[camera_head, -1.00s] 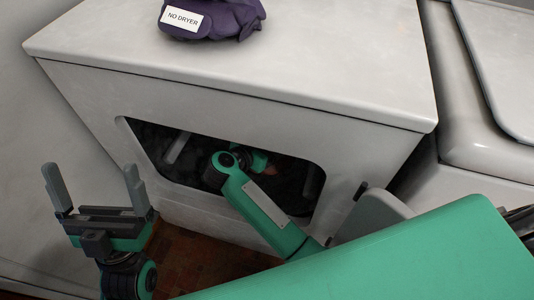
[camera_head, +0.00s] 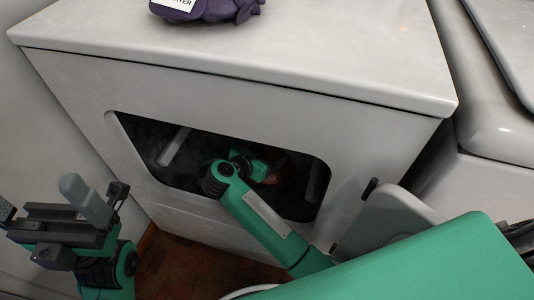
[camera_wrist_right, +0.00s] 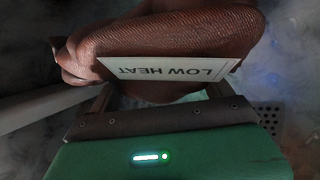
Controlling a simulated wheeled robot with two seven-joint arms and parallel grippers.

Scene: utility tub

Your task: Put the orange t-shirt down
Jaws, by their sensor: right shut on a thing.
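The orange t-shirt (camera_wrist_right: 165,40) is a bunched, brownish-orange cloth with a white LOW HEAT tag in the right wrist view. A small part of it (camera_head: 275,168) shows in the head view inside the dark dryer opening. My right gripper (camera_head: 258,170) reaches into the dryer drum and is shut on the t-shirt. Whether the cloth touches the drum is unclear. My left gripper (camera_head: 40,197) is outside, at the left front of the dryer, open and empty.
The white dryer (camera_head: 240,50) has a purple bundle (camera_head: 215,8) with a tag on top. Its open grey door (camera_head: 385,228) stands to the right of the opening. A second white appliance (camera_head: 490,120) stands at the right. Reddish floor tiles (camera_head: 185,262) show below.

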